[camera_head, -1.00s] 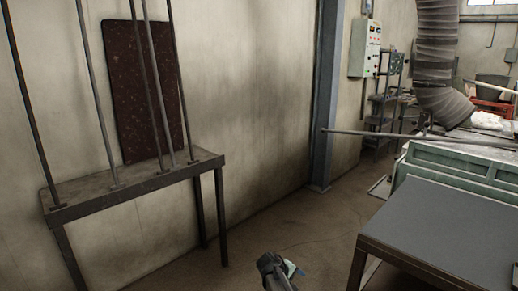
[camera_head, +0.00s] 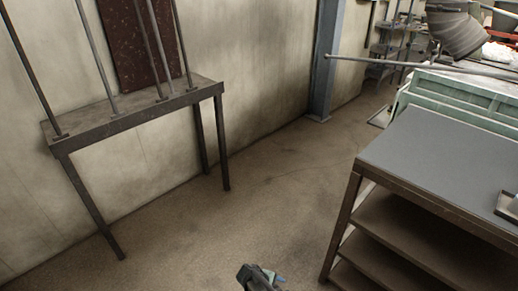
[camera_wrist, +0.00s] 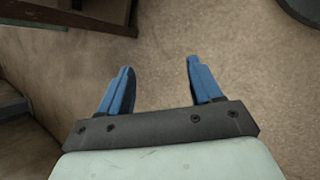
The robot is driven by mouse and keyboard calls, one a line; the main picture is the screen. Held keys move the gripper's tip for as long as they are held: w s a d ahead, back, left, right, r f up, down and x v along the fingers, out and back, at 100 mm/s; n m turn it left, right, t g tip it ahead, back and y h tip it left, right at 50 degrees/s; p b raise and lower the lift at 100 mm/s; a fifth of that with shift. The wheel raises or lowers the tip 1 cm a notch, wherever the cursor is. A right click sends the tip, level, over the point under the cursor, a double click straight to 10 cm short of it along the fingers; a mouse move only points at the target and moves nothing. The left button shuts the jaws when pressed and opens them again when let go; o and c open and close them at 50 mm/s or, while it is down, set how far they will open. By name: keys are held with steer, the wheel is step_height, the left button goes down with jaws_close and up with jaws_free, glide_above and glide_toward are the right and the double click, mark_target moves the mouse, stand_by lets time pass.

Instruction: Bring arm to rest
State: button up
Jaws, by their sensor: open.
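My gripper (camera_wrist: 158,80) shows in the wrist view with two blue fingers spread apart. It is open and nothing is between the fingers. Bare brown floor lies beneath it. In the head view only a small part of my arm's end shows at the bottom edge, left of the grey-topped table; its fingers cannot be made out clearly there.
A grey-topped table with shelves (camera_head: 440,160) stands at the right, with a small dark item (camera_head: 507,205) at its right edge. A narrow table with upright rods (camera_head: 130,120) stands against the left wall. A long rod (camera_head: 420,64) sticks out at the upper right. The floor (camera_head: 230,220) between is clear.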

steer(key=s+d+m+g+y, duration=0.2)
steer(key=s+d+m, duration=0.1)
steer(key=s, duration=0.5)
steer(key=s+d+f+m+g+y, duration=0.1)
steer(key=s+d+m+g+y, duration=0.1)
steer(key=s+m, duration=0.3)
steer(key=s+d+m+g+y, duration=0.2)
steer(key=s+d+m+g, duration=0.2)
steer(key=s, duration=0.9)
steer(key=shift+d+f+y, duration=0.2)
steer(key=shift+d+y, duration=0.1)
steer(key=shift+d, duration=0.1)
